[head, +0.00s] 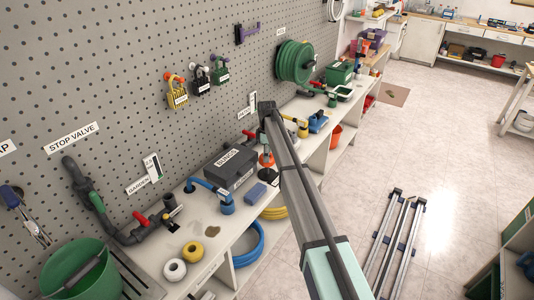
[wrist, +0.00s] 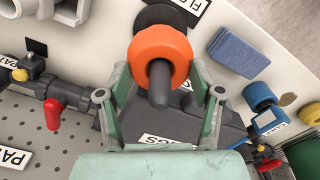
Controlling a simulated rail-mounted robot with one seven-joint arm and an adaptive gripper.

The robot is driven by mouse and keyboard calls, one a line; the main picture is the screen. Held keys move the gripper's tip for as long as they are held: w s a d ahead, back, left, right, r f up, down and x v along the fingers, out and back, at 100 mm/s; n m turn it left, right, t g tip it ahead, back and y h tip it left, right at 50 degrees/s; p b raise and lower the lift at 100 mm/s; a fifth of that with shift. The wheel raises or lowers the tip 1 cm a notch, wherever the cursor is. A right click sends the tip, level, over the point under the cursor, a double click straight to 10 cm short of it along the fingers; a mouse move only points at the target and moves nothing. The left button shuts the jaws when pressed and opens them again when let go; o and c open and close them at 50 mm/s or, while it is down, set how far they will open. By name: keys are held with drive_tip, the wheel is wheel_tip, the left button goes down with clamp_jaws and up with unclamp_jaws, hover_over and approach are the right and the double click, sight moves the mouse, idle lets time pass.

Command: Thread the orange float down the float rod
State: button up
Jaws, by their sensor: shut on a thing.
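The orange float (wrist: 165,48) is a thick ring seen in the wrist view between the fingers of my gripper (wrist: 160,65). The gripper is shut on its sides. The dark float rod (wrist: 159,84) shows in the ring's hole, its rounded end projecting from the float toward the wrist camera. The float is around the rod. A dark round base (wrist: 168,14) lies beyond the float; how much gap separates them is hard to tell. In the head view the float (head: 266,160) shows small beside my arm, which hides much of the gripper.
A dark box (head: 231,167) stands left of the float on the bench against the pegboard. A blue block (head: 255,192) and a blue-capped fitting (head: 226,203) are nearby. Pipe with a red-handled valve (wrist: 53,113) runs at left in the wrist view.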

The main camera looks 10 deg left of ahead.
drive_tip(key=shift+f+b, duration=0.55)
drive_tip(key=shift+f, duration=1.25)
idle(0.4)
drive_tip(key=shift+r, duration=0.5)
drive_tip(key=shift+f, duration=0.55)
idle(1.6)
drive_tip(key=shift+r+p, duration=0.3)
drive_tip(key=shift+r, duration=0.15)
drive_tip(key=shift+f, duration=0.65)
idle(1.1)
drive_tip(key=shift+r, duration=0.2)
drive_tip(key=shift+r, duration=0.4)
